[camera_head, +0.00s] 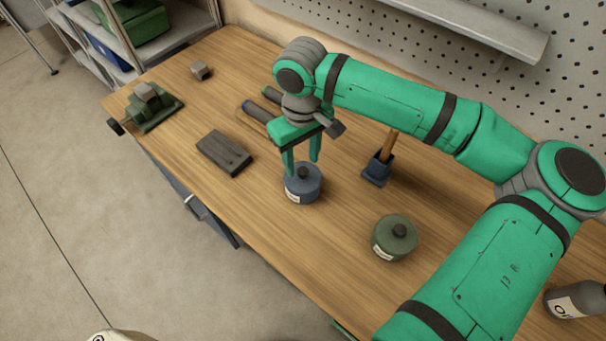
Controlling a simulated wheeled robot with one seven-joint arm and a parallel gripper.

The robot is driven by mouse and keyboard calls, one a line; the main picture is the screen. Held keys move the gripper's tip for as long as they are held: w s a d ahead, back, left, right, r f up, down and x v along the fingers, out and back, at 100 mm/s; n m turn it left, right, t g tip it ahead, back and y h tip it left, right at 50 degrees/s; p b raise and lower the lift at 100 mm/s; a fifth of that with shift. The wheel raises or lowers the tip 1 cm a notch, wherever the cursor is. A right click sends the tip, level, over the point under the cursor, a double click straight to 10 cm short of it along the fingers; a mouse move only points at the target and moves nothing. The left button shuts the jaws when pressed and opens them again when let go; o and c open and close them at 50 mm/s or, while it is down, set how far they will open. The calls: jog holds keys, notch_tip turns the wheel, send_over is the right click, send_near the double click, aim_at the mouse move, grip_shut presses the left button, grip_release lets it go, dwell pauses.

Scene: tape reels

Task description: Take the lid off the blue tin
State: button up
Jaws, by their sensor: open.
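The blue tin (304,193) stands upright on the wooden workbench, near the middle of the view. Its lid (294,182) is on it, with a dark knob (303,171) at the centre and a pale label on the tin's side. My gripper (302,168) is open and points down at the top of the tin, with its two green fingers around or just behind the knob. I cannot tell whether the fingers touch the knob or lid.
A green tin (394,240) with a knob stands to the right. A dark block (224,153) lies to the left, and a green vise (153,110) sits farther left.

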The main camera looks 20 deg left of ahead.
jog(key=shift+f, duration=1.1)
grip_shut()
jog(key=shift+r, duration=0.15)
